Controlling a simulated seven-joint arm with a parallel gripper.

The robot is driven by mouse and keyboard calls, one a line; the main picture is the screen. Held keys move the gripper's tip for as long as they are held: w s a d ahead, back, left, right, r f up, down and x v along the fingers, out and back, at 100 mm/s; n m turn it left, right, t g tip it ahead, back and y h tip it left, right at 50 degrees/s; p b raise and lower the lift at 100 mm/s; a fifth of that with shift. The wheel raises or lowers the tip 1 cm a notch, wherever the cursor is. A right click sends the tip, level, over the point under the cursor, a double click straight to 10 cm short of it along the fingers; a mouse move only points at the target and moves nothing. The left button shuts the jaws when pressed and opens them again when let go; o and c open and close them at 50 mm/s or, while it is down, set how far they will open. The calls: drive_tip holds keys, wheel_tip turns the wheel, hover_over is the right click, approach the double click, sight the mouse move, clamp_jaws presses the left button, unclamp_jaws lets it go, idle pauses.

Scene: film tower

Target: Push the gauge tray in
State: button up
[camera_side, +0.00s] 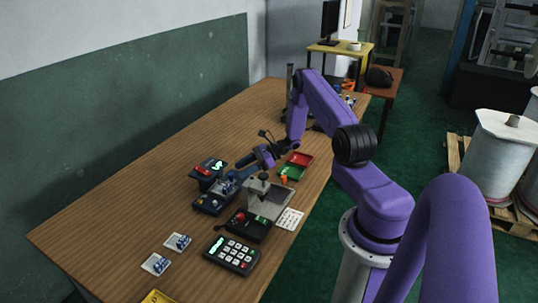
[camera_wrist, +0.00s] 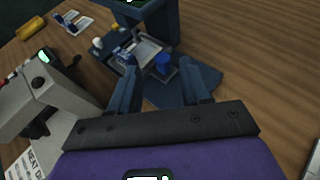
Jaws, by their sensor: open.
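The gauge (camera_wrist: 150,20) is a dark blue stand with a lit display at the top of the wrist view; in the side view it stands left of my gripper. Below its head a pale gauge tray (camera_wrist: 150,47) shows on a dark blue base plate (camera_wrist: 200,82). A blue cylinder (camera_wrist: 163,63) stands at the tray's near edge. My gripper (camera_wrist: 158,68) is open, its two dark fingers spread on either side of the cylinder in the picture. Nothing is seen held. In the side view my gripper (camera_side: 238,178) is low over the table, and contact with the tray cannot be told.
A grey press-like fixture (camera_side: 268,197) stands just right of my gripper. A keypad box (camera_side: 231,254) and blue parts on white cards (camera_side: 156,264) lie at the front. The table's left side is clear.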

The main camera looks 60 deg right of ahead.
drive_tip(key=v, duration=1.3)
drive_tip(key=s+a+r+n+g+h, duration=0.1)
drive_tip(key=a+r+n+g, duration=0.4)
drive_tip(key=a, duration=0.5)
drive_tip(key=s+a+r+n+g, duration=0.1)
drive_tip(key=a+r+n+g, duration=0.25)
drive_tip(key=a+n, duration=0.45)
drive_tip(key=s+a+r+n+g+h, duration=0.1)
drive_tip(key=a+r+n+g, duration=0.35)
drive_tip(key=a, duration=0.65)
drive_tip(key=s+a+r+n+t+h, duration=0.1)
drive_tip(key=s+a+r+n+h, duration=0.2)
drive_tip(key=s+n, duration=0.7)
drive_tip(key=s+a+r+n+t+h, duration=0.2)
drive_tip(key=s+a+r+n+h, duration=0.1)
drive_tip(key=s+n, duration=0.7)
drive_tip(key=shift+a+n+t+h, duration=0.3)
drive_tip(key=shift+a+n+h, duration=0.3)
drive_tip(key=shift+a+n, duration=0.45)
